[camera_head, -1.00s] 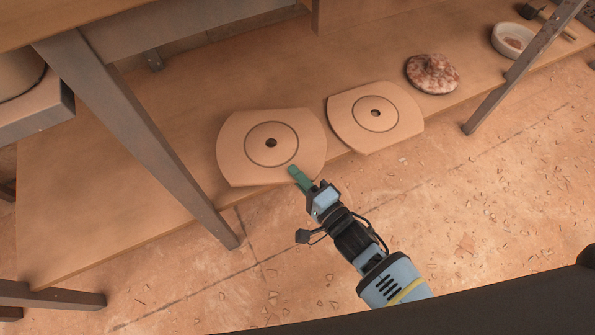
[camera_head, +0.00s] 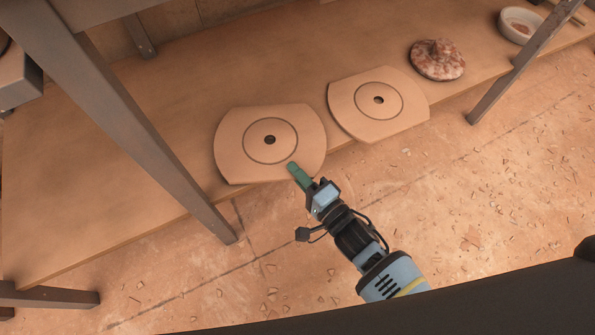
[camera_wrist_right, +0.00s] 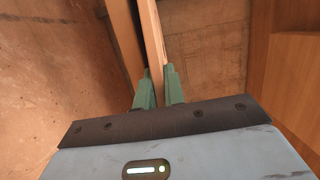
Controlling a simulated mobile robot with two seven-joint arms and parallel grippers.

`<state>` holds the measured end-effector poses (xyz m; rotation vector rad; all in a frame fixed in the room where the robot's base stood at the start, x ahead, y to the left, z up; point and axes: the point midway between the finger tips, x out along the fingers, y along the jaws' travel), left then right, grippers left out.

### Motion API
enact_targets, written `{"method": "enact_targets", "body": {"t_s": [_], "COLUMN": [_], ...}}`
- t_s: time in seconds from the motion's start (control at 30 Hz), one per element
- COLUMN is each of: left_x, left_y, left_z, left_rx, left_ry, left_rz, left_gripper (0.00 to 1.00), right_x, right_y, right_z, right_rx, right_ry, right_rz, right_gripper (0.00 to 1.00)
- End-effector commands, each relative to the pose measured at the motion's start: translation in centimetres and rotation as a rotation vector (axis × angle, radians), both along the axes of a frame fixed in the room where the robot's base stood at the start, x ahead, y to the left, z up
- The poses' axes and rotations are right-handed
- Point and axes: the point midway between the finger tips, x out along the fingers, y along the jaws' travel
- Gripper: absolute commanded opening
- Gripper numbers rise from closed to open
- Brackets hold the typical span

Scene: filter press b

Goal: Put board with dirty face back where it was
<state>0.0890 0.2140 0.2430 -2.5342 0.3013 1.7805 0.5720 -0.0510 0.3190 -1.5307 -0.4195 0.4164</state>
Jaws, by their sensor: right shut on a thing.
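My right gripper (camera_head: 297,174) is shut on the near edge of a wooden board (camera_head: 240,125). The board is tan with rounded sides, a dark ring and a centre hole. It is over the front part of the low wooden shelf (camera_head: 90,165), its near edge overhanging the front. I cannot tell whether it touches the shelf. In the right wrist view, the board's thin edge (camera_wrist_right: 152,40) runs between the green fingers (camera_wrist_right: 158,88). The visible upper face looks clean; the underside is hidden. My left gripper is not in view.
A second, similar board (camera_head: 400,120) lies to the right on the shelf. Beyond it are a mottled reddish lid-like disc (camera_head: 437,62) and a white bowl (camera_head: 518,28). Grey legs (camera_head: 185,180) stand in front at left and right (camera_head: 500,88). The shelf's left part is bare.

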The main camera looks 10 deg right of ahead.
Motion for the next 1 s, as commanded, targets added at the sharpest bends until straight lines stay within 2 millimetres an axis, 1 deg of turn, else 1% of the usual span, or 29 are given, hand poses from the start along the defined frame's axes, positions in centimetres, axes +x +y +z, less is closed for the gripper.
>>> {"method": "enact_targets", "body": {"t_s": [0.3, 0.7, 0.73, 0.9, 0.93, 1.0], "left_x": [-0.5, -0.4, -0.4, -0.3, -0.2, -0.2], "left_y": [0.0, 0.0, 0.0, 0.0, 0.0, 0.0], "left_z": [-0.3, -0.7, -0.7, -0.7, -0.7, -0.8], "left_rx": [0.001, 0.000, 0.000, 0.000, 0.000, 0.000], "left_ry": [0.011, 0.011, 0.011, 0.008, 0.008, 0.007], "left_rz": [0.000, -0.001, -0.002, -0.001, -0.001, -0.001], "left_gripper": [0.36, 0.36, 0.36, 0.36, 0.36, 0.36], "right_x": [0.1, 0.1, 0.1, 0.0, 0.0, 0.0], "right_y": [0.1, 0.1, 0.1, 0.0, 0.0, 0.0], "right_z": [-0.4, -1.1, -1.1, -1.1, -1.1, -1.1], "right_rx": [0.003, 0.002, 0.002, 0.002, 0.001, 0.001], "right_ry": [-0.004, -0.003, -0.003, -0.003, -0.002, -0.002], "right_rz": [0.001, 0.001, 0.001, 0.001, 0.001, 0.001], "right_gripper": [0.00, 0.00, 0.12, 0.34, 0.36, 0.36]}}
